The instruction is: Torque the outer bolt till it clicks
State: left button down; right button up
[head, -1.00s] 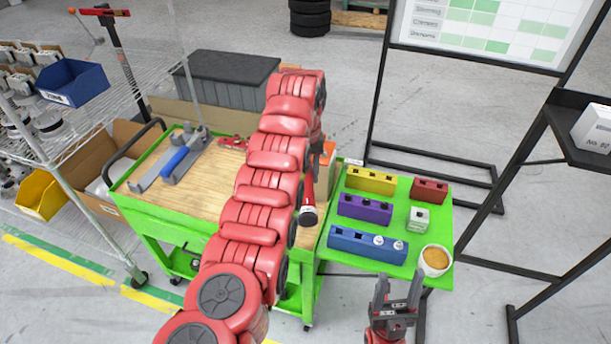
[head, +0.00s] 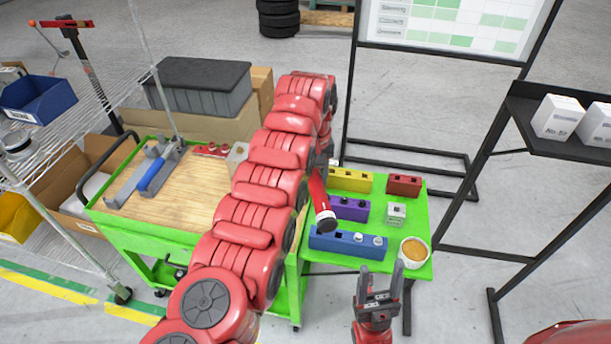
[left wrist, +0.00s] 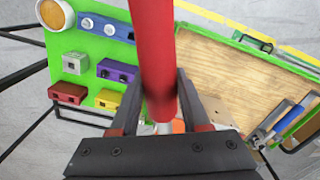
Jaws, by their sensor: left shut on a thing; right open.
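My left gripper (left wrist: 160,112) is shut on a red cylindrical tool (head: 318,195) with a dark end; its shaft also crosses the left wrist view (left wrist: 155,50). In the head view my red arm hides most of this gripper. The tool is tilted, its dark end at the left part of the blue block (head: 322,243) in the picture; contact cannot be told. Two silver bolts, one (head: 358,238) near the middle and an outer one (head: 378,240) at the right end, stand in the block, right of the tool's end. My right gripper (head: 380,295) is open and empty, in front of the green board.
The green board (head: 418,222) also bears purple (head: 349,208), yellow (head: 349,180) and red (head: 404,185) blocks, a small white block (head: 396,213) and a bowl (head: 414,251). A wood-topped cart (head: 190,195) stands left. A black stand (head: 480,180) is at right.

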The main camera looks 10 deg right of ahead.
pick_arm(q)
jog(key=shift+w, duration=0.1)
jog(key=shift+a+f, duration=0.1)
jog(key=shift+f, duration=0.65)
notch_tip(320, 180, down, 5)
jog(key=shift+r, duration=0.2)
jog(key=shift+f+b, duration=0.85)
jog(key=shift+f, duration=0.3)
dwell(0.5)
